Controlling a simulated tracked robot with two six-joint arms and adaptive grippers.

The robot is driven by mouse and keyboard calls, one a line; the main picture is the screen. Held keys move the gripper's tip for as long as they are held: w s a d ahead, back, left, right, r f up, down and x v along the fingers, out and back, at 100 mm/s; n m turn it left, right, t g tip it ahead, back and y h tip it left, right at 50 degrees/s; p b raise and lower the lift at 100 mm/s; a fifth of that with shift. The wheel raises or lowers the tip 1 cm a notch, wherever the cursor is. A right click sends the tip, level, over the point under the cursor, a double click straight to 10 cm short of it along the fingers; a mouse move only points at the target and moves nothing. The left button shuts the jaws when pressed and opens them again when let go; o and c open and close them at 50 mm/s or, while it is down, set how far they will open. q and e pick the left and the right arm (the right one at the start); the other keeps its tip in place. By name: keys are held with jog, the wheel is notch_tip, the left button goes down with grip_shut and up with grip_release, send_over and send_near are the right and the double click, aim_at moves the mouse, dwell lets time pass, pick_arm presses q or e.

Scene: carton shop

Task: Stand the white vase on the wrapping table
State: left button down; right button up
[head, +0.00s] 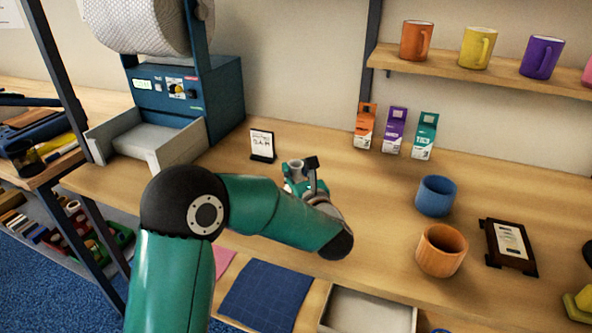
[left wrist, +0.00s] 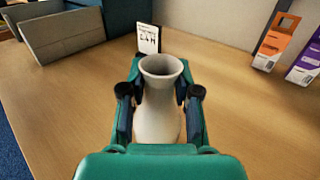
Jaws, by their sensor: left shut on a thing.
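The white vase (left wrist: 158,105) is upright between the fingers of my left gripper (left wrist: 160,100) in the left wrist view, with its open mouth facing up. The fingers are shut on its sides. In the head view, only the vase's rim (head: 295,164) shows above my left gripper (head: 303,177); the arm hides the rest. The gripper is over the wooden wrapping table (head: 370,205), in front of a small printed card (head: 262,145). Whether the vase's base touches the table is hidden. My right gripper is in neither view.
A blue machine with a paper roll (head: 170,90) stands at the back left. Small cartons (head: 393,130) stand at the back. A blue cup (head: 435,195), a wooden cup (head: 441,250) and a dark-framed stand (head: 508,247) are at the right.

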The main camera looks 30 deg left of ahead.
pick_arm(q)
jog(key=c, duration=1.3)
grip_release()
jog(key=shift+f+b, duration=0.1)
jog(key=shift+b, duration=0.2)
jog(key=o, duration=0.5)
jog(key=shift+s+p, duration=0.1)
jog(key=shift+p, duration=0.2)
jog(key=b+v, duration=0.3)
jog(key=v, duration=0.9)
